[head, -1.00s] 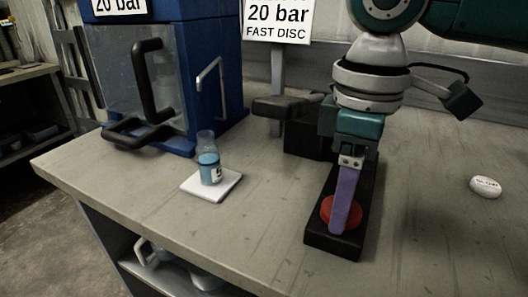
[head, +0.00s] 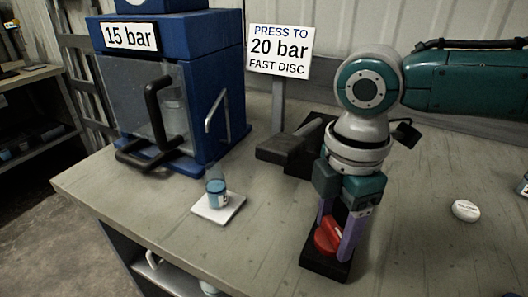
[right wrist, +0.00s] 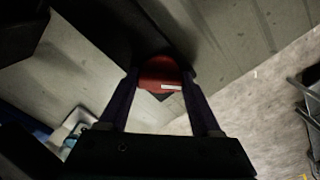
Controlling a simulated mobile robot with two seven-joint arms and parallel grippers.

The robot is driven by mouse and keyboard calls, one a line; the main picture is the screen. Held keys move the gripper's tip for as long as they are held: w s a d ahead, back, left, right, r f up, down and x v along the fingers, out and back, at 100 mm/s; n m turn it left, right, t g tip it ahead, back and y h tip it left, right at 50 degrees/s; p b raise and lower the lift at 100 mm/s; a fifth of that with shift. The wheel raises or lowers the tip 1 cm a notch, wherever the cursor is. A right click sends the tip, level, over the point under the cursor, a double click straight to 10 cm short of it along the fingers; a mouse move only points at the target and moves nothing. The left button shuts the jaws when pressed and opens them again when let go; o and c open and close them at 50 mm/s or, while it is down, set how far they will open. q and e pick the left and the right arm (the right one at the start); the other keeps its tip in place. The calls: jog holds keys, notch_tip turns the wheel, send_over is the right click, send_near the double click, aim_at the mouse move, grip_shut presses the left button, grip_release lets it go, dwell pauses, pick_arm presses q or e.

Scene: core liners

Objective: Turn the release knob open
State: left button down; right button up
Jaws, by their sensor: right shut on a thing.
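The red release knob (head: 327,238) sits on the front end of a black base (head: 322,266) on the bench. A raised red grip with a pale mark stands on it. My right gripper (head: 340,245) reaches down from above, its purple fingers on either side of the knob's grip, shut on it. In the right wrist view the red knob (right wrist: 161,74) lies between the two fingertips, its pale mark to the right. My left gripper is not in view.
A blue press (head: 217,90) with a clear guard and black handle stands at left, its sign reading 15 bar. A small blue-labelled vial (head: 216,193) stands on a white pad (head: 231,206). A sign (head: 279,51) reads PRESS TO 20 bar. A white round object (head: 465,210) lies at right.

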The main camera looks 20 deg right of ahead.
jog(key=n+p, duration=0.1)
jog(key=n, duration=0.3)
jog(key=shift+r+n, duration=0.1)
jog(key=shift+n, duration=0.2)
jog(key=n+p, duration=0.1)
jog(key=n, duration=0.3)
jog(key=shift+a+n, duration=0.1)
jog(key=shift+n, duration=0.3)
jog(key=o, duration=1.4)
